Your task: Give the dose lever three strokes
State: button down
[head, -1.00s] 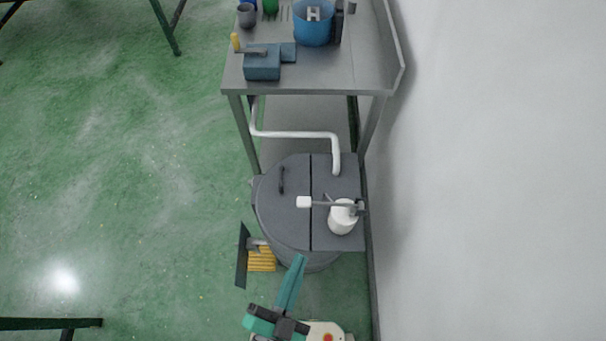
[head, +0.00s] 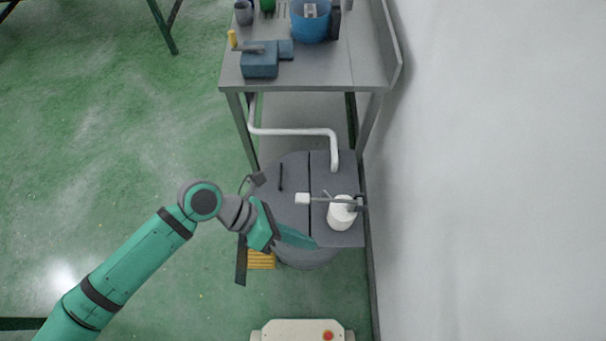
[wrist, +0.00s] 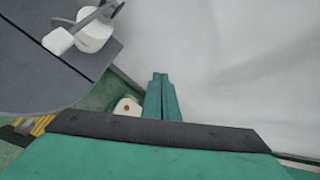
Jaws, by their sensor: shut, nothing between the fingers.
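The dose lever (head: 325,200) is a grey bar with a white block-shaped pad (head: 303,198) at its left end. It reaches across the top of a white pot (head: 341,217) on the right half of the grey drum lid (head: 287,217). In the wrist view the pad (wrist: 58,41) and pot (wrist: 95,38) show at the top left. My gripper (head: 316,243) is shut and empty, its teal fingers pointing right over the front of the lid, nearer the camera side than the lever. The fingers (wrist: 161,78) lie together in the wrist view, apart from the lever.
A metal table (head: 300,72) stands behind the drum, holding a blue bucket (head: 310,24) and a blue-grey box (head: 260,62). A white pipe (head: 290,132) bends down to the lid. The wall (head: 490,170) is close on the right. Green floor (head: 120,150) is open on the left.

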jog(key=w+r+m+y, duration=0.1)
jog(key=w+m+y, duration=0.35)
jog(key=w, duration=0.35)
notch_tip(320, 180, up, 2)
jog(key=m+t+y, duration=0.2)
jog(key=m, duration=0.1)
send_over(299, 197)
jog(key=d, duration=0.1)
jog(key=shift+h, duration=0.25)
jog(key=shift+f, duration=3.3)
jog(key=shift+f, duration=4.25)
jog(key=shift+r, duration=4.3)
